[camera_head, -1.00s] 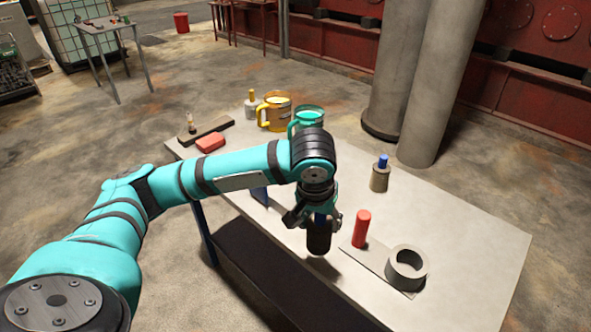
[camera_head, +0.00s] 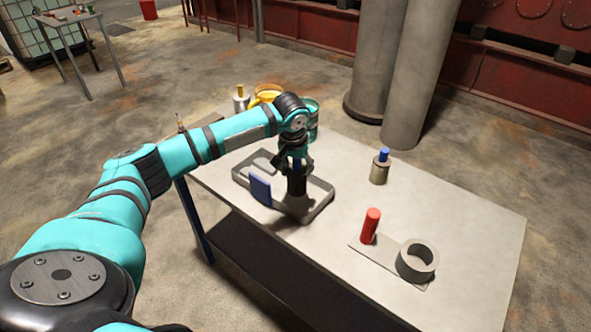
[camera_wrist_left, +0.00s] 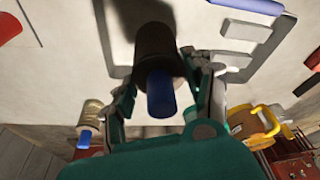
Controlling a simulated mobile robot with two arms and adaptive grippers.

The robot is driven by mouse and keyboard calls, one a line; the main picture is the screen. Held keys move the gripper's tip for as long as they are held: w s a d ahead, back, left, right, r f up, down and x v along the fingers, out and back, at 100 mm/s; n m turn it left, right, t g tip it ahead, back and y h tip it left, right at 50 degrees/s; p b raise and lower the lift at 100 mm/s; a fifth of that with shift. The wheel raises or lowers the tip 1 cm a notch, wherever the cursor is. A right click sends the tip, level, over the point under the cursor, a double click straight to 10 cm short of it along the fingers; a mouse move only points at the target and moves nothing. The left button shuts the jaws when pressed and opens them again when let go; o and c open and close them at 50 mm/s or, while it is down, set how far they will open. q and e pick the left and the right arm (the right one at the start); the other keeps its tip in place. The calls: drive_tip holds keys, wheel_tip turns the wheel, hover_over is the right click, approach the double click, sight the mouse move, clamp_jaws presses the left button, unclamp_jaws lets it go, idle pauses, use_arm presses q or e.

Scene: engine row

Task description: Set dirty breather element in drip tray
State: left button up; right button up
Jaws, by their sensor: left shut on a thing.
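My left gripper (camera_head: 293,163) is shut on the dirty breather element (camera_head: 297,186), a dark cylinder. In the left wrist view the element (camera_wrist_left: 157,48) shows a blue stub (camera_wrist_left: 161,97) between the fingers. The drip tray (camera_head: 317,212) is a shallow grey tray with raised walls and a blue tab (camera_head: 260,189) on its near side. The element is upright over the tray's right part, within its outline; I cannot tell if its bottom touches the floor. The tray (camera_wrist_left: 232,88) also shows in the wrist view. My right gripper is out of view.
A lighter cylinder with a blue top (camera_head: 380,168) stands to the right. A red cylinder (camera_head: 370,226) and a grey ring (camera_head: 416,261) are on a flat plate near the front. The table's right end is clear.

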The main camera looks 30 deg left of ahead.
sight(296, 174)
use_arm(q)
drive_tip(key=shift+w+a, duration=0.4)
drive_tip(key=shift+w, duration=0.15)
wheel_tip(296, 174, down, 3)
drive_tip(key=shift+f+p, duration=0.1)
drive_tip(key=shift+p, duration=0.6)
drive_tip(key=shift+a+f, duration=0.1)
drive_tip(key=shift+f, duration=0.15)
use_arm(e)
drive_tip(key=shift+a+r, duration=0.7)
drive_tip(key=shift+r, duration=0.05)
use_arm(q)
drive_tip(key=shift+f, duration=0.1)
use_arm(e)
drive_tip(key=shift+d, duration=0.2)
use_arm(q)
drive_tip(key=o, duration=1.2)
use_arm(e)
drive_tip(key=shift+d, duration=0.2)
